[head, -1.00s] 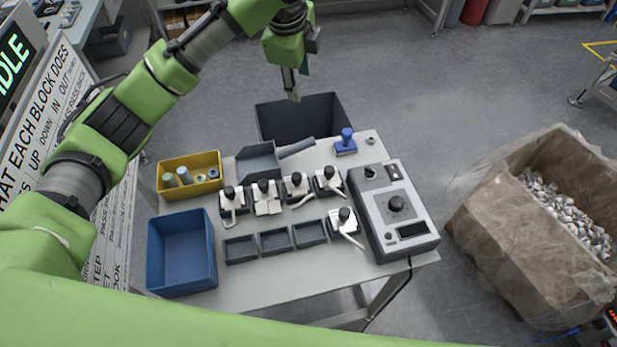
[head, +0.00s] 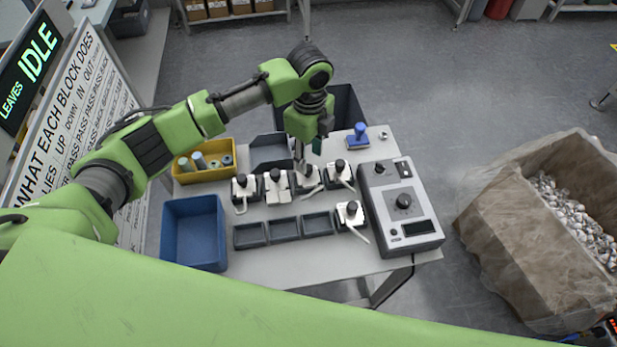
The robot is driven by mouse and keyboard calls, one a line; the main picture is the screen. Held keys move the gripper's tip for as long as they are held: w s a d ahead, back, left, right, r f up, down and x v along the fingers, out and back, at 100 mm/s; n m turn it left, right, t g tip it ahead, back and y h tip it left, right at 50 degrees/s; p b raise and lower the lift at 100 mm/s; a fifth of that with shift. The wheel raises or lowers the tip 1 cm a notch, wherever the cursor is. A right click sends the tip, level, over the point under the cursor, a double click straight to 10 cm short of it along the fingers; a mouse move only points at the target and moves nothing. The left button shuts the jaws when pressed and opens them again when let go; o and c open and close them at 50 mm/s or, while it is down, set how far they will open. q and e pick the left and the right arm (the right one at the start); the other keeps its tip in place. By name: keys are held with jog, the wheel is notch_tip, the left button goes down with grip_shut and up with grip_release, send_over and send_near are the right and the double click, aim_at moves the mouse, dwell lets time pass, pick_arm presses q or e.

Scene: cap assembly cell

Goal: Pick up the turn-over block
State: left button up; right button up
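Several small white blocks with black knobs stand on the table. Four form a row: the leftmost block (head: 243,190), the second block (head: 277,190), the third block (head: 306,183) and the rightmost block (head: 340,175). Another block (head: 350,218) stands in front, right of the grey trays. I cannot tell by sight which is the turn-over block. My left gripper (head: 299,167) points down at the third block, beside its black knob. Whether it touches is unclear, and its finger gap is too small to read. My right gripper is not in view.
A blue bin (head: 194,232), a yellow bin (head: 190,174), empty grey trays (head: 285,229), a control box (head: 402,207) and a blue-handled stamp (head: 358,138) share the table (head: 290,272). A dark bin (head: 350,106) stands behind it. A large lined box (head: 500,225) stands right.

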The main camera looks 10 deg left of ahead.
aim_at(309, 167)
pick_arm(q)
notch_tip(309, 167, down, 4)
jog(key=shift+s+a+f+p, duration=0.1)
jog(key=shift+s+p, duration=0.05)
jog(key=shift+p, duration=0.35)
grip_shut()
